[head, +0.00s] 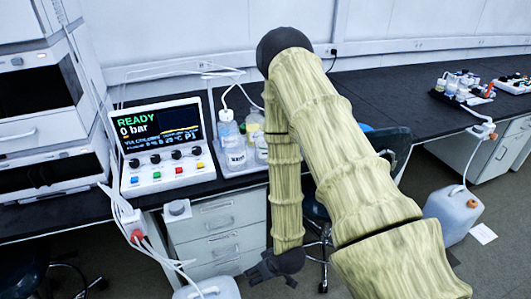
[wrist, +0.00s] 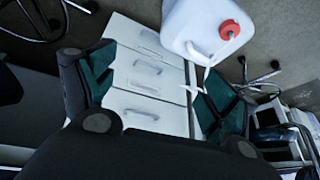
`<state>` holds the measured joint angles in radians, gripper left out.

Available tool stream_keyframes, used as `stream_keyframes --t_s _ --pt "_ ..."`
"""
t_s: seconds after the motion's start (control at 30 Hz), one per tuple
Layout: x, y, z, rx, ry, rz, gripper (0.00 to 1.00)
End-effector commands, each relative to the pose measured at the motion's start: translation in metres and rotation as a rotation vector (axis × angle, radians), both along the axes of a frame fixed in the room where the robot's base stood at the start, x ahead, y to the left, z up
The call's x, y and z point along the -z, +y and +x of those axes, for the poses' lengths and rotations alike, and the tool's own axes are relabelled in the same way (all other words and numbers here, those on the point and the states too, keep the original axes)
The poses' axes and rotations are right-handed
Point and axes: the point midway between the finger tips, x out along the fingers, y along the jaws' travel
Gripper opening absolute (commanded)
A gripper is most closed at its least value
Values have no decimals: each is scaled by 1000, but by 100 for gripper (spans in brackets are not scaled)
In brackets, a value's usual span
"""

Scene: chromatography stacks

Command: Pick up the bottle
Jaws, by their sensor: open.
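Several bottles stand in a tray on the dark bench in the head view. A clear bottle (head: 234,150) with a light cap and tubing is at the front left of that group, just right of the control box. Other bottles beside it are partly hidden by my arm. My gripper (head: 272,272) hangs low in front of the drawers, below the bench top and apart from the bottles. In the wrist view my gripper (wrist: 150,85) is open, its two dark fingers spread with nothing between them. No bench bottle shows there.
A control box (head: 163,145) reading READY stands left of the bottles. White drawers (head: 218,232) are under the bench. A white canister with a red cap (wrist: 205,30) is on the floor. Another canister (head: 455,212) and a chair (head: 390,142) are at right. The bench right of my arm has free room.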

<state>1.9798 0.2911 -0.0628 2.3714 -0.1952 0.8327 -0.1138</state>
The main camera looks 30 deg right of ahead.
Motion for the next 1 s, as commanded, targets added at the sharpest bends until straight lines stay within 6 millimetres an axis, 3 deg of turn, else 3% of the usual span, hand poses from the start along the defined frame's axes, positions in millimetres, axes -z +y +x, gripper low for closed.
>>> stream_keyframes --t_s 0.03,0.2,0.5,0.7,1.0 --pt "0 -12 24 10 -66 6 86" --pt "-31 -50 94 10 -285 8 86" --pt "-100 -124 180 26 -664 -19 86" --pt "-146 -173 209 45 -894 -53 86" --pt "-187 -215 221 71 -1090 -95 86"
